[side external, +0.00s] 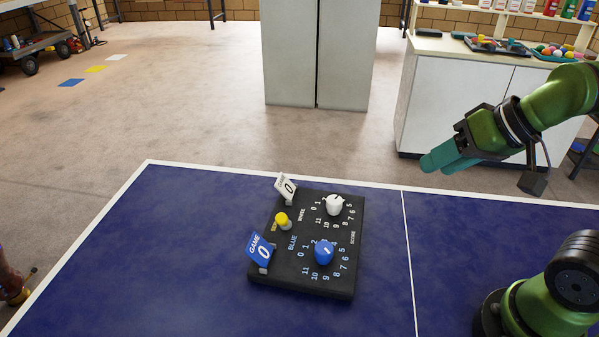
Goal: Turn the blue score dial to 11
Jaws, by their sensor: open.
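My gripper (436,162), with teal fingers, is up in the air at the right, well apart from the scoreboard. It is open, though the gap between its fingers is hard to see from this side. It holds nothing that I can see.
The scoreboard lies on a blue table (150,255) with white lines. A white dial (334,205), a yellow button (281,218), a white 0 card (287,188) and a blue 0 card (260,249) stand up from the board. The table around it is clear.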

